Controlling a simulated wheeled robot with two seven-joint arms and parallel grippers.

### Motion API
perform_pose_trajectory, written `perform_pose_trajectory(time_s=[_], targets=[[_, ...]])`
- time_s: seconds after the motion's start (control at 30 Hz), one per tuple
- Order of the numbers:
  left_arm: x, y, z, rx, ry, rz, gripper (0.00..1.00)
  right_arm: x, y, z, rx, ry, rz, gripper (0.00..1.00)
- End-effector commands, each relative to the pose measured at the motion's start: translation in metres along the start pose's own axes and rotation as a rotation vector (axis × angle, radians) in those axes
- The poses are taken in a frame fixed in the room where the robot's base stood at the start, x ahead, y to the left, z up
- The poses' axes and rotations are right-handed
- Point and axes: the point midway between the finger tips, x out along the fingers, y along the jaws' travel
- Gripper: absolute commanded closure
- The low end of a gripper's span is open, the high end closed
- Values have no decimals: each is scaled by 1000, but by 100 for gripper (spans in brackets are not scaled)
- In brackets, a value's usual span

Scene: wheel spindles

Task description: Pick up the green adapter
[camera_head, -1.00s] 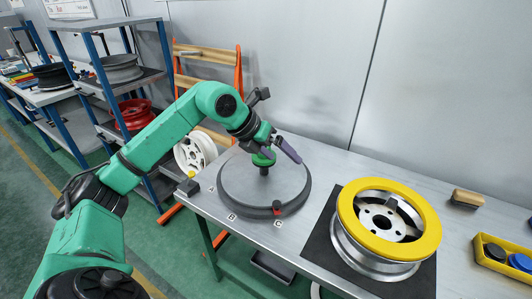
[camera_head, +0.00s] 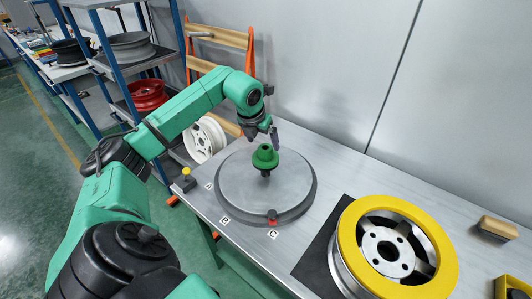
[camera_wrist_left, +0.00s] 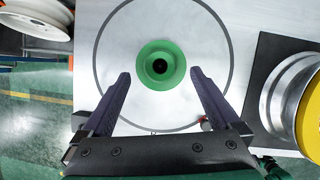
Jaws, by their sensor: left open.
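The green adapter (camera_head: 265,157) is a flanged cone with a dark central hole. It sits on the dark spindle of the round grey turntable (camera_head: 238,192). It also shows from above in the left wrist view (camera_wrist_left: 145,57). My left gripper (camera_head: 273,141) is just above and behind the adapter in the head view, its fingers pointing down. In the left wrist view the open fingers (camera_wrist_left: 160,74) are spread wider than the adapter, with their tips near its lower left and lower right sides. I see no contact. My right gripper is not in view.
A yellow-rimmed wheel (camera_head: 349,222) lies on a black mat (camera_head: 318,254) to the right. A wooden-topped block (camera_head: 499,227) lies farther right. Marks A, B and C and a small red-based knob (camera_head: 272,216) are at the turntable's edge. A yellow-topped knob (camera_head: 186,173) stands at the table's left corner.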

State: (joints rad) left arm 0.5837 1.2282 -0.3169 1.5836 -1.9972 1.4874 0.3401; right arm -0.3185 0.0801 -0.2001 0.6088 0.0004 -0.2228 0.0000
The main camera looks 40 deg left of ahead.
Motion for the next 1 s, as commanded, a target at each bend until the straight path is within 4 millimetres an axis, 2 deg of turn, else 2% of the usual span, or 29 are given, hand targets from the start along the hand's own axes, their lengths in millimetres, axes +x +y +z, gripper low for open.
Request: perform_pose_trajectory(time_s=[0.2, 0.3, 0.5, 0.67, 0.7, 0.77, 1.0], targets=[[36, 0, -1, -2, 4, -3, 4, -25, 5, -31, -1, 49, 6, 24], [49, 0, -2, -1, 1, -1, 4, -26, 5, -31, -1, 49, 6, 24], [52, 0, -2, 0, 0, 0, 4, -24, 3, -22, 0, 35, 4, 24], [52, 0, -2, 0, 0, 0, 65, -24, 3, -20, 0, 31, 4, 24], [52, 0, -2, 0, 0, 0, 80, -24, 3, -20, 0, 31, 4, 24], [52, 0, -2, 0, -1, 0, 100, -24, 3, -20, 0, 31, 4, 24], [51, 0, -1, 0, -2, -1, 100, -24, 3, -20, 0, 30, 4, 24]])
